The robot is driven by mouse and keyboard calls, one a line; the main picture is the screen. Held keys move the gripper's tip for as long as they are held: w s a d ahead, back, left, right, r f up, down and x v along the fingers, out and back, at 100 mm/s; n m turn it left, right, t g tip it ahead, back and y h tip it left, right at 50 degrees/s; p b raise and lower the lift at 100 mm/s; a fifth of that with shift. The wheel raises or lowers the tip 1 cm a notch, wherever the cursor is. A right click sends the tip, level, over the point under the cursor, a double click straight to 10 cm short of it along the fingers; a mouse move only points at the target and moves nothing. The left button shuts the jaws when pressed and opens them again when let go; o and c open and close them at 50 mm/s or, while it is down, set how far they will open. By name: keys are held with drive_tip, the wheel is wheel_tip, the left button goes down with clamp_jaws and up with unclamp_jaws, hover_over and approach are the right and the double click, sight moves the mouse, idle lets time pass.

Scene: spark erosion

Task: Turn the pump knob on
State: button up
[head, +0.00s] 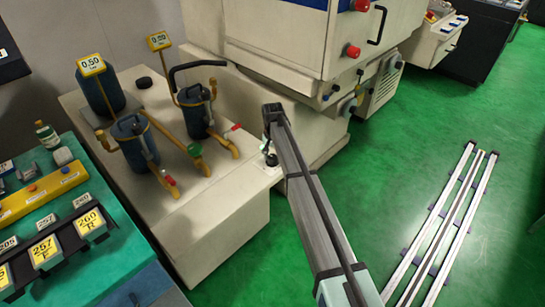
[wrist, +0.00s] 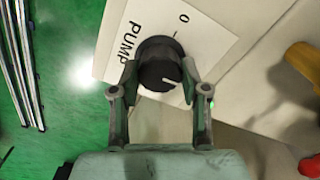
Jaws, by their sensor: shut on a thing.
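The black round pump knob (wrist: 156,62) sits on a white label plate (wrist: 118,32) printed "PUMP" and "0" in the wrist view. A short white pointer line on the knob faces the lower right of the picture, away from the 0. My gripper (wrist: 160,74) has one finger on each side of the knob and is shut on it. In the head view my gripper (head: 271,140) is at the right corner of the beige bench top, over the label plate (head: 259,168). The knob is mostly hidden there by my gripper and arm.
Blue filter canisters (head: 135,143) with yellow pipes and red-handled valves (head: 233,128) stand left of my gripper on the bench (head: 222,205). The large beige machine (head: 290,45) rises close behind. Green floor (head: 400,150) with metal rails (head: 440,215) lies to the right.

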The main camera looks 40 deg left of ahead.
sight(273, 156)
drive_tip(key=shift+m, duration=0.4)
drive_tip(key=shift+f, duration=0.1)
drive_tip(key=o, duration=1.1)
drive_tip(key=shift+o, duration=0.2)
wheel_tip(273, 156, up, 12)
